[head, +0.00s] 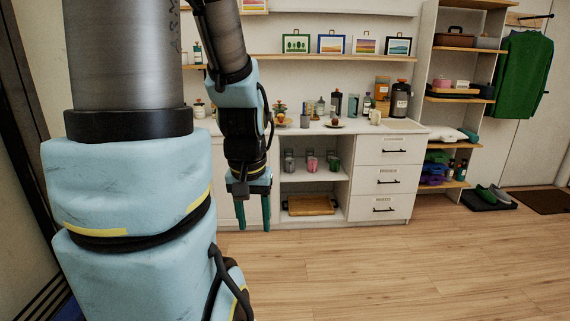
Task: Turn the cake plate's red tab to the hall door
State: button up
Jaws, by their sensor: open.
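My gripper (253,222) hangs fingers down in front of the white cabinet, open and empty. A small tiered stand with colourful items (280,113) is on the counter, above and to the right of my gripper. A low plate with something dark on it (333,124) lies further right on the counter. I cannot tell which of these is the cake plate, and no red tab can be made out. A pale door (535,135) is at the far right, behind a hanging green garment. My gripper touches none of these.
The white counter (398,129) holds several jars, bottles and a cream mug (375,116). Cups and a wooden tray (311,206) sit in the open shelves below.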

aim_at(286, 120)
jog(key=i+u, duration=0.1)
jog(key=i, duration=0.55)
jog(key=i+l, duration=0.1)
jog(key=i, duration=0.5)
jog(key=i+l+u, duration=0.15)
jog(key=i, duration=0.5)
jog(key=i+l+u, duration=0.2)
jog(key=i+u, duration=0.15)
jog(key=i, duration=0.15)
jog(key=i+l+u, duration=0.35)
jog(key=i, duration=0.15)
